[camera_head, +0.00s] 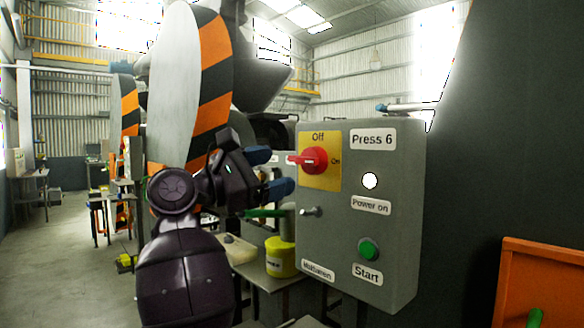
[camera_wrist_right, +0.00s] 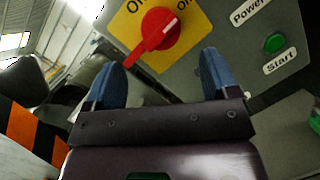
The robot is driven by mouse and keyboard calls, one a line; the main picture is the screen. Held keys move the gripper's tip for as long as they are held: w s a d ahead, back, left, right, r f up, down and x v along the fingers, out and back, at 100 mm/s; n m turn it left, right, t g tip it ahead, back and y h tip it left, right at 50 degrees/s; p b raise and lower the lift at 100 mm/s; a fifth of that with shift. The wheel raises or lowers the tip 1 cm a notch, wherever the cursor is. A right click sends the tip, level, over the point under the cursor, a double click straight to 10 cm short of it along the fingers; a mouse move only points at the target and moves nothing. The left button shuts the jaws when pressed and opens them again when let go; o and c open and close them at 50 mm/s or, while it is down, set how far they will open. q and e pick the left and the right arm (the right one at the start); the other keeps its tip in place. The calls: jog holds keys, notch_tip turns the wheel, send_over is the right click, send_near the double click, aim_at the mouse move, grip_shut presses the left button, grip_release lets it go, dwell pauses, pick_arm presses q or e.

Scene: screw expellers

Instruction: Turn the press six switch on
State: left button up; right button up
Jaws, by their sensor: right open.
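The press six switch (camera_head: 315,160) is a red rotary knob on a yellow plate (camera_head: 320,182) marked "Off" at the top and "On" at the right. Its long handle points left in the head view, away from "On". The plate is on a grey control box (camera_head: 398,230) labelled "Press 6". My right gripper (camera_head: 272,171) is open and empty just left of the knob, its blue fingers pointing at the box. In the right wrist view, the knob (camera_wrist_right: 163,28) is ahead of the gap between the fingertips (camera_wrist_right: 160,64), apart from them. My left gripper is not in view.
The box also carries a white lamp (camera_head: 370,181) above "Power on", a green Start button (camera_head: 368,250) and a small metal keylike part (camera_head: 312,211). A yellow container (camera_head: 281,258) stands left of the box. An orange-and-black striped guard (camera_head: 213,75) rises behind my arm.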

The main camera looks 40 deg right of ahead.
jog(key=shift+v, duration=2)
